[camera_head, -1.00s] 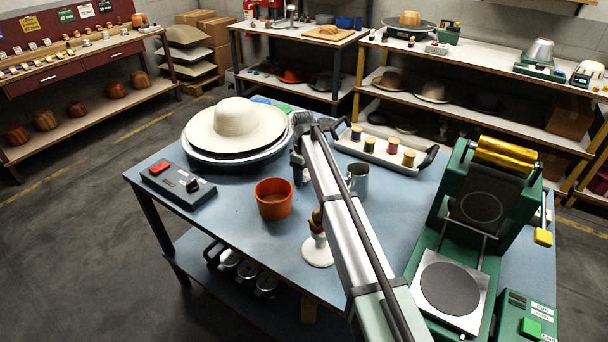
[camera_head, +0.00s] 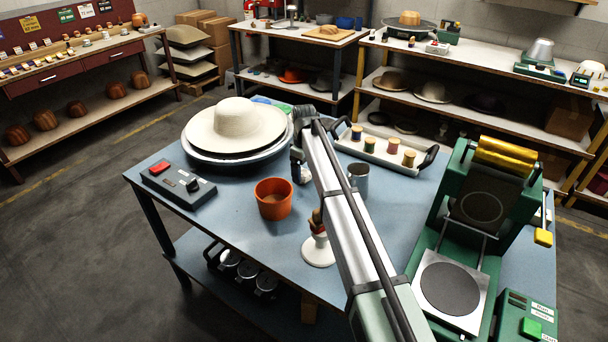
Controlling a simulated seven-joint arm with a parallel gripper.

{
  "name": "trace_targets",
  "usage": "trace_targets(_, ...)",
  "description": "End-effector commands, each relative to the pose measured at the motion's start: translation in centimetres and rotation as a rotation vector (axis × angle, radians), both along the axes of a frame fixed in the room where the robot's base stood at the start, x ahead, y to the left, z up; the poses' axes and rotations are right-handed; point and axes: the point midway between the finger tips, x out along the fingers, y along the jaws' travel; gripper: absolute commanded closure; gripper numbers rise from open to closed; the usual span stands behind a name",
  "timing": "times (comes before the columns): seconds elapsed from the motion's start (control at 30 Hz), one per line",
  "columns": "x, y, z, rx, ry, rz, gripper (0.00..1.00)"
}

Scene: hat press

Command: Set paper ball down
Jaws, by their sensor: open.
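My gripper (camera_head: 297,168) points down over the blue table, just behind the orange pot (camera_head: 273,198). Its jaws are open, though the arm hides much of them. A small whitish lump (camera_head: 305,176), probably the paper ball, shows just beside the fingers at table level. It is partly hidden by my gripper and arm, and I cannot tell whether a finger touches it.
A cream hat (camera_head: 236,120) on a round stand is at left, with a control box (camera_head: 178,184) in front. Right of my arm are a metal mug (camera_head: 358,180), a spool tray (camera_head: 375,153) and a green press (camera_head: 450,285). A white stand (camera_head: 318,252) is in front.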

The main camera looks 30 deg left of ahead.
Motion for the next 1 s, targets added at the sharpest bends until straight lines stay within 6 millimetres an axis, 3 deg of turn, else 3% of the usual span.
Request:
trace_targets(0.3,0.0,0.1,6.1,0.001,-0.001,0.000,0.13)
trace_targets(0.5,0.0,0.0,8.7,0.001,0.000,0.000,0.13)
trace_targets(1.0,0.0,0.0,9.8,-0.001,0.001,0.000,0.13)
